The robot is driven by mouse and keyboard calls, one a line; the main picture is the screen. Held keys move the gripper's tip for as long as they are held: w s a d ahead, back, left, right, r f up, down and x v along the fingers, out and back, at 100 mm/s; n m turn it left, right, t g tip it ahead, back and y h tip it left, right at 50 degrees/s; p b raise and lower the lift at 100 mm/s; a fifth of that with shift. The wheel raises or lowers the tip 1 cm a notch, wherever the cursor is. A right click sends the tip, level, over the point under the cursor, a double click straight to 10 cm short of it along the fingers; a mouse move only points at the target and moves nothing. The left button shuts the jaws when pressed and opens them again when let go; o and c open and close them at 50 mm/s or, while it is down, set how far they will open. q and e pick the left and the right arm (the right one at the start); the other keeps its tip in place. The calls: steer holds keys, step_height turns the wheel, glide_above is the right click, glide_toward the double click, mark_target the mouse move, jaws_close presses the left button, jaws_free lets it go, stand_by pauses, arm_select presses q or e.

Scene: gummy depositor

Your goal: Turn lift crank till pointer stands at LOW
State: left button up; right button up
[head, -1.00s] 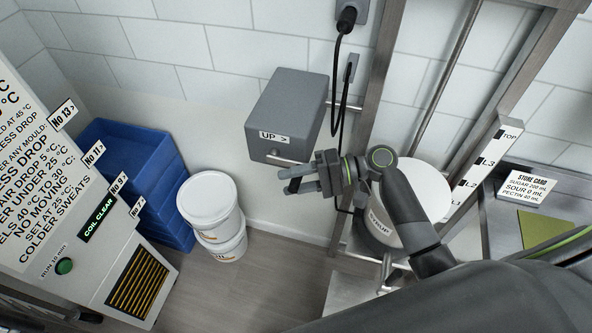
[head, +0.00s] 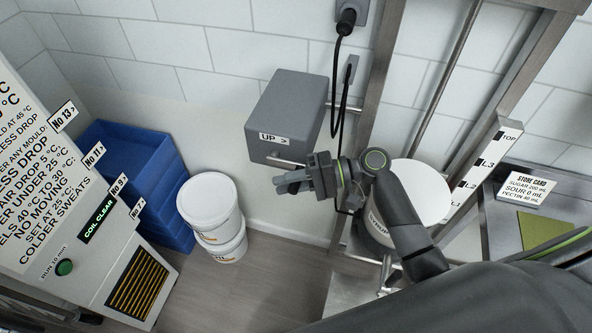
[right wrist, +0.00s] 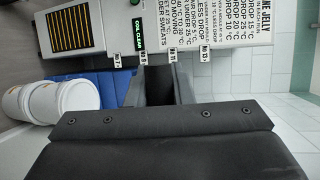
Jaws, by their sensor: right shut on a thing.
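The lift crank's grey box (head: 288,112) is on the wall side, with an "UP >" label on its front. A pale crank bar (head: 284,160) shows below the label. My right gripper (head: 288,183) is at the crank, in front of and below the box, shut on the crank's handle, which its fingers mostly hide. In the right wrist view, the fingers (right wrist: 159,88) reach ahead, with a dark gap between them. The LOW mark and the pointer cannot be made out.
A white-lidded syrup pot (head: 418,190) stands behind my right forearm. White buckets (head: 208,203) are stacked beside blue crates (head: 128,160). A cooler panel (head: 75,225) fills the left. A black cable (head: 338,75) hangs by the box. A card (head: 526,188) lies at right.

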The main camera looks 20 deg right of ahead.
steer(key=r, duration=0.1)
steer(key=r+p, duration=0.2)
steer(key=shift+w+a+r, duration=0.2)
steer(key=shift+w+a, duration=0.05)
steer(key=shift+a, duration=0.05)
steer(key=shift+r, duration=0.1)
steer(key=shift+w+a+r+p, duration=0.4)
steer(key=shift+a+r, duration=0.15)
steer(key=shift+a, duration=0.05)
steer(key=shift+w+a+r+p, duration=0.35)
steer(key=shift+a+r+p, duration=0.05)
steer(key=shift+a+r, duration=0.15)
steer(key=shift+a, duration=0.1)
